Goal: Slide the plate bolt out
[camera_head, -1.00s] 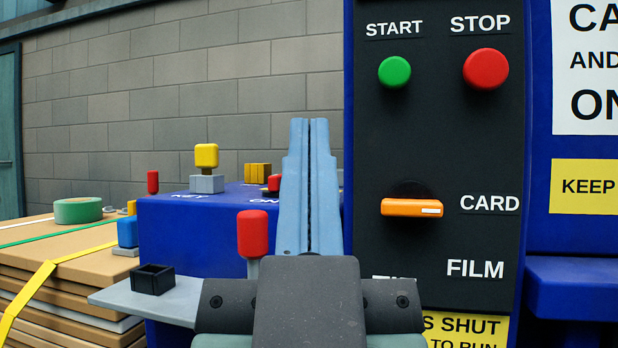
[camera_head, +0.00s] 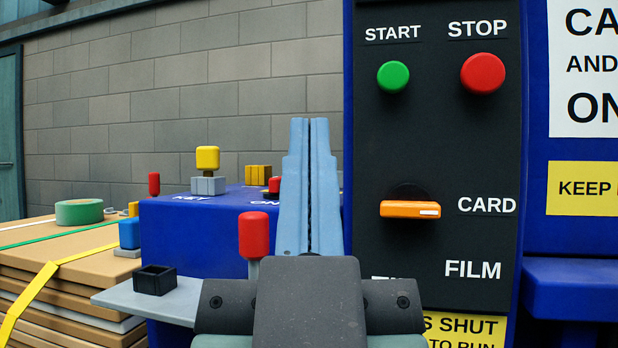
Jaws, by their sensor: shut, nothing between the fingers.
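My gripper (camera_head: 309,122) is shut and empty, its pale blue fingers pointing up and away in front of the blue machine. A red knob on a grey stem (camera_head: 253,235) stands just left of the fingers, above a grey shelf (camera_head: 140,303). Its lower end is hidden behind my gripper body. A smaller red knob (camera_head: 154,183) stands farther back at the left, and another red knob (camera_head: 274,185) is partly hidden by the fingers. No part is labelled as the plate bolt, and I cannot tell which one it is.
The dark panel (camera_head: 440,130) at right carries a green START button (camera_head: 393,76), a red STOP button (camera_head: 482,73) and an orange selector (camera_head: 410,209) toward CARD. A yellow-topped key (camera_head: 207,158) stands on the blue housing. Stacked cardboard (camera_head: 60,270) lies left.

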